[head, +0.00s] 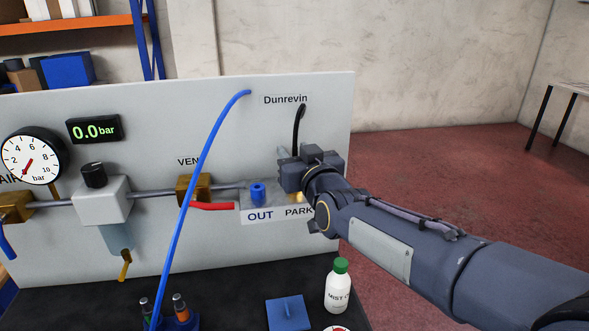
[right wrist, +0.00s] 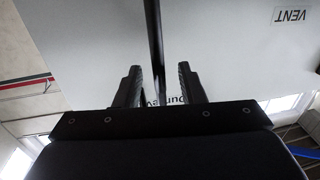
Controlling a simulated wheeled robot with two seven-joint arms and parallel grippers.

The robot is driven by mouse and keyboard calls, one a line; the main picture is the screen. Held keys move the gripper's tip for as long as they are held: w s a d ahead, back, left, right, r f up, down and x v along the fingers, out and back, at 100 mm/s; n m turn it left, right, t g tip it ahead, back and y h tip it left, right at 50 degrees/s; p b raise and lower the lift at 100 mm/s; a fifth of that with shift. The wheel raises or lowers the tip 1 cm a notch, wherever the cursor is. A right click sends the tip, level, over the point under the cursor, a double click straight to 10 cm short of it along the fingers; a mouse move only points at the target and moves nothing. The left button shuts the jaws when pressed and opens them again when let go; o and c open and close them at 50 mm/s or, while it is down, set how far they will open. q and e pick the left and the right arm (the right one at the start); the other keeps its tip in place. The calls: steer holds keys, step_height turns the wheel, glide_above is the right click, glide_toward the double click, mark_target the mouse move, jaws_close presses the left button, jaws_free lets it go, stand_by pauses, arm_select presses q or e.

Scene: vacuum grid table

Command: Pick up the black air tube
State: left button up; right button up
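The black air tube (head: 299,122) comes out of the grey panel under the "Dunrevin" label and hangs down behind my right gripper (head: 290,163), above the PARK label. Its lower end is hidden by the gripper in the head view. In the right wrist view, the black tube (right wrist: 154,45) runs between the two fingers of my right gripper (right wrist: 159,72). The fingers are apart, with bare panel showing on both sides of the tube. My left gripper is in neither view.
A blue tube (head: 208,136) arcs down across the panel (head: 230,110). A blue fitting (head: 257,194) sits above OUT, beside a red lever (head: 212,206). A white bottle (head: 338,290) with a green cap and a blue block (head: 288,314) stand on the dark table below.

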steer(key=shift+x, duration=1.15)
jaws_close()
steer(key=shift+r, duration=0.1)
